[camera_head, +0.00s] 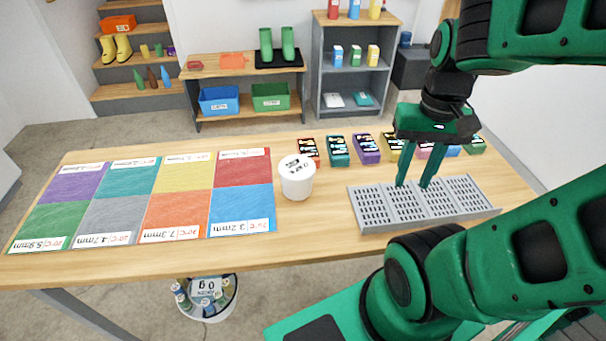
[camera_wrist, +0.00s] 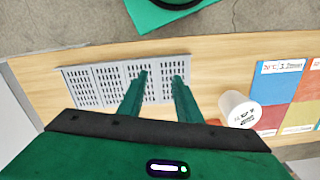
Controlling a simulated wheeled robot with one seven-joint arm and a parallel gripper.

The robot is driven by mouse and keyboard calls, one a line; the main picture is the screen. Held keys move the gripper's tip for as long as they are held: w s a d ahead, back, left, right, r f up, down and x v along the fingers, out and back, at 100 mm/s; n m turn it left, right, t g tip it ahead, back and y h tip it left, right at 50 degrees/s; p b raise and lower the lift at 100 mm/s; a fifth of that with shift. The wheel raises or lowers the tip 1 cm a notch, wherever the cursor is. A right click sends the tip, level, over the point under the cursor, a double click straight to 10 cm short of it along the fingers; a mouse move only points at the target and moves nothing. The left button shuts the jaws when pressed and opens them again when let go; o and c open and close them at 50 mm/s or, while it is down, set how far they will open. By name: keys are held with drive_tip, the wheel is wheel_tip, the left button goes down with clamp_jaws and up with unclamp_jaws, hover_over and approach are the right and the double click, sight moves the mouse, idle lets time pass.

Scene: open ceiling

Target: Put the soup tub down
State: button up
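The white tub (camera_head: 297,182) with dark print on its lid stands upright on the wooden table, just right of the coloured mat. It also shows at the right in the wrist view (camera_wrist: 236,106). My gripper (camera_head: 412,186) is to the right of the tub, pointing down over the grey slotted rack (camera_head: 375,222). Its two green fingers are apart with nothing between them, as the wrist view also shows (camera_wrist: 160,75). The gripper does not touch the tub. I cannot tell exactly how high the fingertips are above the rack.
A mat of coloured squares (camera_head: 172,200) covers the table's left part. Several small coloured boxes (camera_head: 338,150) line the back edge behind the rack. A round container (camera_head: 208,298) stands on the floor by the front edge. Shelves stand behind. Bare wood lies between tub and rack.

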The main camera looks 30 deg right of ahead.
sight(296, 165)
drive_tip(key=shift+o, duration=0.4)
drive_tip(key=shift+d, duration=0.1)
